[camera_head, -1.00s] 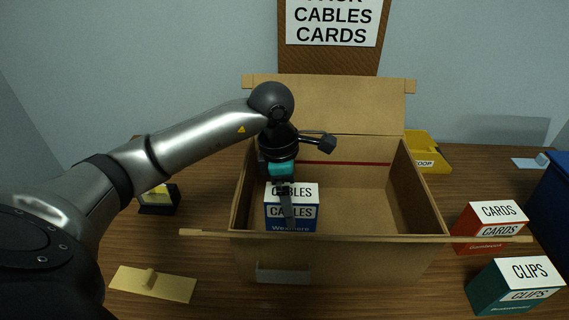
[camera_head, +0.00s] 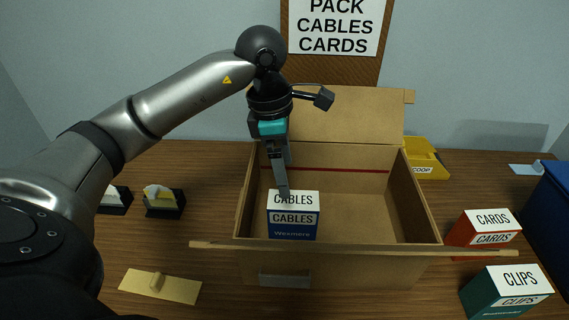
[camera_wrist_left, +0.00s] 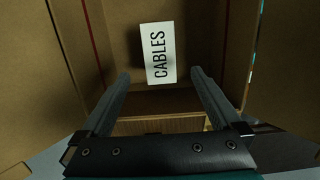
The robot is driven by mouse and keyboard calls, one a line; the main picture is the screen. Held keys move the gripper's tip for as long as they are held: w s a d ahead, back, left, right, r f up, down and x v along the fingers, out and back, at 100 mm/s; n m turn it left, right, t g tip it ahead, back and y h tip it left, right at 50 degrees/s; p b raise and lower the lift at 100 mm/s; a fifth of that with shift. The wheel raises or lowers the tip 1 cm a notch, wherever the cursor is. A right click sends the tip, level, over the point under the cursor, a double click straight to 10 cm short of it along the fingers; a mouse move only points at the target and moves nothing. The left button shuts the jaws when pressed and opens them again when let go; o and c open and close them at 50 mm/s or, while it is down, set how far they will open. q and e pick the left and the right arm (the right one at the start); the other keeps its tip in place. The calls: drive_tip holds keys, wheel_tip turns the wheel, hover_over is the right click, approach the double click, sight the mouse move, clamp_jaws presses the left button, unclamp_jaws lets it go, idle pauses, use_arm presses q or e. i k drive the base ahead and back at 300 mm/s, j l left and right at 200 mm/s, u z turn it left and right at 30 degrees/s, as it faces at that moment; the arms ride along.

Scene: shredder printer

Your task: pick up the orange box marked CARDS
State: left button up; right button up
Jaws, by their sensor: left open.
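The orange box marked CARDS (camera_head: 484,228) stands on the table to the right of the cardboard carton (camera_head: 345,262). The blue and white CABLES box (camera_head: 293,215) stands inside the carton, at its left side. My left gripper (camera_head: 282,190) is above the CABLES box, fingers pointing down. In the left wrist view the gripper (camera_wrist_left: 160,82) is open, and the CABLES box (camera_wrist_left: 159,53) lies below, beyond the fingertips, with nothing held between them. My right gripper is not in view.
A green CLIPS box (camera_head: 507,292) stands in front of the CARDS box. A yellow bin (camera_head: 425,160) is behind the carton, and a blue bin (camera_head: 548,215) is at the right edge. A sign (camera_head: 335,25) reads PACK CABLES CARDS. The right part of the carton is empty.

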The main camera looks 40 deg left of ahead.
sight(475, 229)
drive_tip(key=i+l+z, duration=0.15)
drive_tip(key=z, duration=0.3)
drive_tip(key=i+l+z, duration=0.25)
drive_tip(key=z, duration=0.25)
